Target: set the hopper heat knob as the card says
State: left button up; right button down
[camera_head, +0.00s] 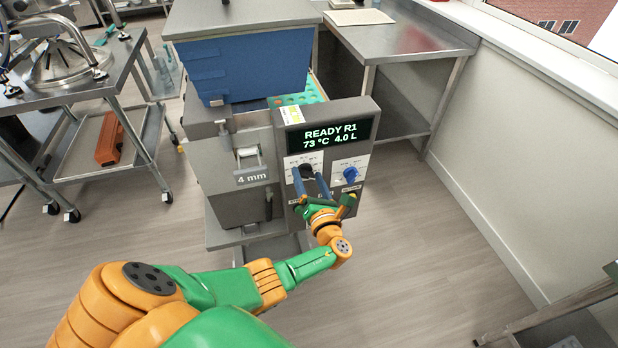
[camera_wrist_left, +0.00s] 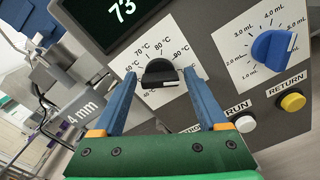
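The black heat knob (camera_head: 306,171) sits on a white dial on the grey control panel, below the display (camera_head: 331,134). In the left wrist view the knob (camera_wrist_left: 160,72) has °C marks around it and a white mark at its lower right. The display reads READY R1, 73 °C, 4.0 L. My left gripper (camera_head: 308,177) is open, its two blue fingers on either side of the knob. In the left wrist view the fingers (camera_wrist_left: 160,76) show gaps to the knob. A small yellow-white label (camera_head: 292,115) is on the panel's top left; its text is unreadable. My right gripper is out of view.
A blue dosing knob (camera_head: 350,174) with mL marks is right of the heat knob. A white RUN button (camera_wrist_left: 245,123) and a yellow RETURN button (camera_wrist_left: 292,101) are below it. A steel table (camera_head: 410,42) stands behind and a wheeled cart (camera_head: 85,85) at left.

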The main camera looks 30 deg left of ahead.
pick_arm(q)
jog(key=shift+o, duration=0.3)
jog(key=p+v, duration=0.1)
jog(key=v, duration=0.6)
